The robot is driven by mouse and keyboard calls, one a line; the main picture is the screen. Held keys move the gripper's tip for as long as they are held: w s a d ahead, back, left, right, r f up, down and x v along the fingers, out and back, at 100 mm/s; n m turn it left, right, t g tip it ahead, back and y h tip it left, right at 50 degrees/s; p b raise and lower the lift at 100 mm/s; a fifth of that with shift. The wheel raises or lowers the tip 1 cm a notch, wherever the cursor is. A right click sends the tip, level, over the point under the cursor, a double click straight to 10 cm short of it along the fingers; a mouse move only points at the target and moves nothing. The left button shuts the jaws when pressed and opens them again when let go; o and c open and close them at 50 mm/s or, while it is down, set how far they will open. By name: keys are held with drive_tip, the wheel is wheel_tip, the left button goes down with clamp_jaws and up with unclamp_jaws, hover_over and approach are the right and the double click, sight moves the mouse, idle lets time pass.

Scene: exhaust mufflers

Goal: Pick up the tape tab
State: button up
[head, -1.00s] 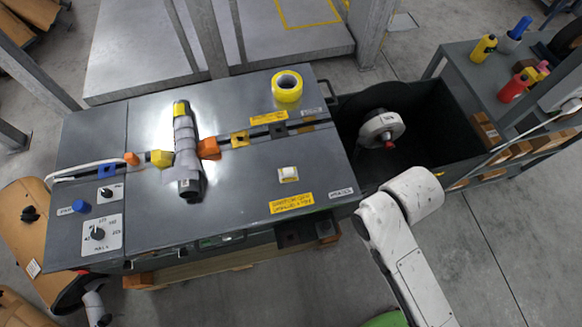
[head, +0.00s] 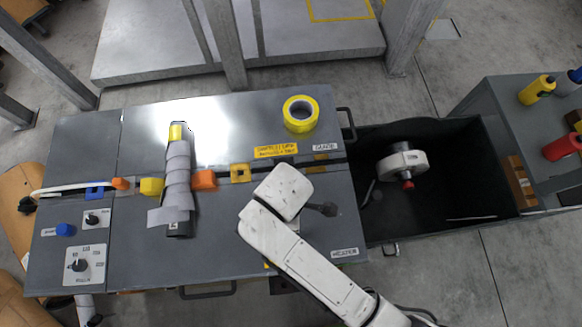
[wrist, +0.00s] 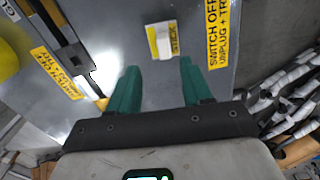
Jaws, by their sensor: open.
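A small white tab with a yellowish edge, which looks like the tape tab (wrist: 163,42), lies on the grey bench top in the wrist view. Dark lettering runs along its right side. My gripper (wrist: 159,66) has two green fingers, apart and empty. The tab shows just beyond the fingertips, roughly between them and apart from them. In the head view my white arm covers the spot where the tab lay, so the tab is hidden there.
A muffler pipe wrapped in pale tape (head: 178,165) lies left on the bench (head: 225,262), beside an orange block (head: 204,180). A yellow tape roll (head: 300,113) sits at the back right. A dark open bin (head: 455,135) adjoins the bench's right side.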

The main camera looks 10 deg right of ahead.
drive_tip(key=shift+f, duration=0.95)
drive_tip(key=shift+s+d+f, duration=0.1)
drive_tip(key=shift+s+f, duration=0.1)
drive_tip(key=shift+f, duration=1.15)
drive_tip(key=shift+s+d+f, duration=0.1)
drive_tip(key=shift+s+f, duration=0.05)
drive_tip(key=shift+f, duration=1.2)
clamp_jaws()
drive_tip(key=shift+r, duration=0.1)
